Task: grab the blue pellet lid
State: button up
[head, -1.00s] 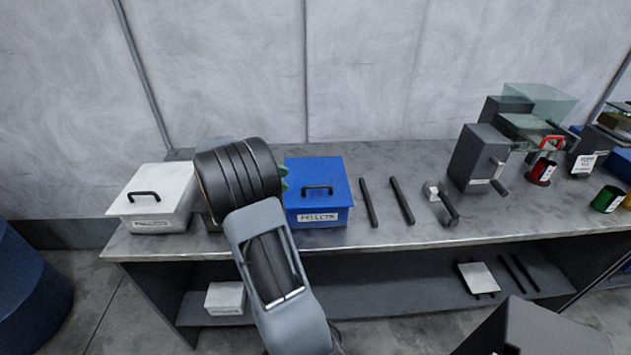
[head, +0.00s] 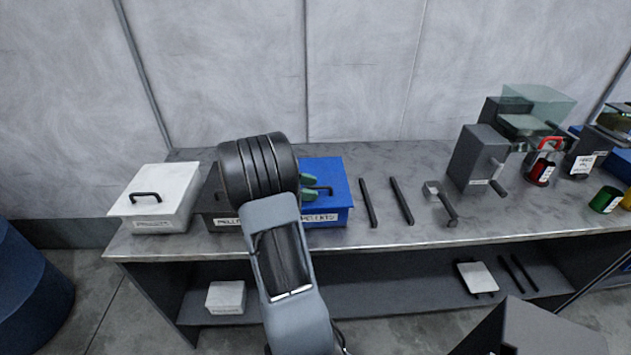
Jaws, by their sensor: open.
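The blue pellet box (head: 331,212) stands on the bench with its blue lid (head: 333,171) on top and a white label on its front. A dark bar handle on the lid shows only at its right part. My gripper (head: 309,188) is open, with its green fingertips over the left part of the lid, close to the handle. My arm hides the lid's left side. I cannot tell whether the fingers are around the handle or only beside it.
A white labelled box (head: 154,196) and a dark labelled box (head: 222,208) stand to the left. Two dark bars (head: 368,203) and a crank-like tool (head: 444,204) lie to the right. A grey machine (head: 478,158) stands farther right. A shelf (head: 370,290) runs below.

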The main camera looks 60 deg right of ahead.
jog(key=shift+c, duration=0.3)
grip_shut()
dwell(0.3)
